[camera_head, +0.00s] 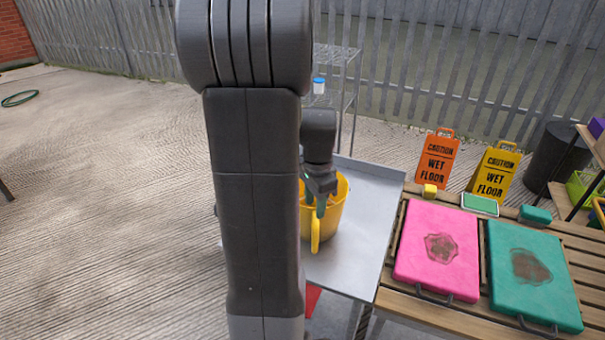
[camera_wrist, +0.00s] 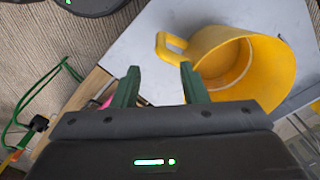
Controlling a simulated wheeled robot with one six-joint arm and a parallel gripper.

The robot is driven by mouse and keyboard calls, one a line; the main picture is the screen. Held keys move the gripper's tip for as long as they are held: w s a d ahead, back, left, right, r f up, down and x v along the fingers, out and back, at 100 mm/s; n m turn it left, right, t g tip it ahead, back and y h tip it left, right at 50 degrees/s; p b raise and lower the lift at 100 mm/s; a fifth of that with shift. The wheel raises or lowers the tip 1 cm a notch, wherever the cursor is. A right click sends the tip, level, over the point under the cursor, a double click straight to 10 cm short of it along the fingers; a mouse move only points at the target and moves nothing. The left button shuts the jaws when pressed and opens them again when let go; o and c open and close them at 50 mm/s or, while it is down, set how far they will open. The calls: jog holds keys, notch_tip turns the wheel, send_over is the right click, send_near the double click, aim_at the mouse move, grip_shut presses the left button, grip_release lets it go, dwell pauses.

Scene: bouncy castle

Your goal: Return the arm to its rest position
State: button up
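My arm stands upright in the middle of the head view and hides part of the scene. My gripper (camera_head: 319,201) hangs over the near side of a yellow bucket (camera_head: 337,212) on a grey metal table (camera_head: 365,215). In the wrist view the two green fingers of my gripper (camera_wrist: 158,88) are apart with nothing between them. The yellow bucket (camera_wrist: 272,65) lies beyond the right finger, with its handle (camera_wrist: 170,46) just past the fingertips. The bucket looks empty. I cannot tell whether a finger touches it.
A wooden slatted table (camera_head: 415,300) on the right holds a pink pad (camera_head: 425,265) and a teal pad (camera_head: 550,295), each with a brown stain. Orange (camera_head: 437,160) and yellow (camera_head: 494,172) wet floor signs stand behind. The concrete at left (camera_head: 110,200) is mostly clear.

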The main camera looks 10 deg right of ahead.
aim_at(313, 228)
notch_tip(313, 228, down, 12)
jog(key=shift+s+a, duration=0.1)
notch_tip(313, 228, up, 3)
jog(key=shift+r, duration=0.95)
jog(key=shift+f, duration=0.1)
